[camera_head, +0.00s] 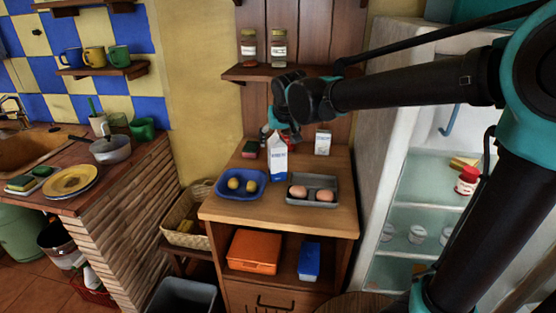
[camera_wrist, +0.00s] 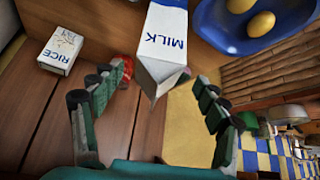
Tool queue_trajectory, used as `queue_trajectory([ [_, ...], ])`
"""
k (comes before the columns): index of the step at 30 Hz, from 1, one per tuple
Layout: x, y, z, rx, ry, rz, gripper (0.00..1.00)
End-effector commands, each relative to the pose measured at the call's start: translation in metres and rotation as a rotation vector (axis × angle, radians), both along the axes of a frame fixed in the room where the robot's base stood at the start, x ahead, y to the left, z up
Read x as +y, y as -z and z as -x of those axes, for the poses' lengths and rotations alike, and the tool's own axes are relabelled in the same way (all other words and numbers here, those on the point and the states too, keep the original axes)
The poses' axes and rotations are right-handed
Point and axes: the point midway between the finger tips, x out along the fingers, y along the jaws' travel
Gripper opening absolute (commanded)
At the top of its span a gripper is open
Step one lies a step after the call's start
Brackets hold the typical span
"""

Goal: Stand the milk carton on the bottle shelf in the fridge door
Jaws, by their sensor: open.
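The milk carton (camera_head: 279,160), white with a blue base and a gabled top, stands upright on the wooden cabinet top. The wrist view shows it upside down, with MILK lettering on the carton (camera_wrist: 164,38). My gripper (camera_head: 281,133) is at the carton's top. In the wrist view my open gripper (camera_wrist: 160,82) has a finger on each side of the gable, with visible gaps; contact cannot be told. The fridge (camera_head: 415,165) is open at right, partly hidden by my arm. I cannot make out the door's bottle shelf.
A blue bowl (camera_head: 259,191) and grey egg tray (camera_head: 294,199) flank the carton in front. A rice box (camera_head: 322,142) stands behind right. A wall shelf (camera_head: 268,74) with jars is above. Fridge shelves hold a red-lidded jar (camera_head: 467,181) and several cups.

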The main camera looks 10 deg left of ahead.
Motion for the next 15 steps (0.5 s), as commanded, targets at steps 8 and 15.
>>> queue_trajectory([
  [8,0.005,0.020,-0.012,0.000,0.000,0.000,0.74],
  [15,0.011,0.042,-0.029,0.000,0.001,0.000,0.74],
])
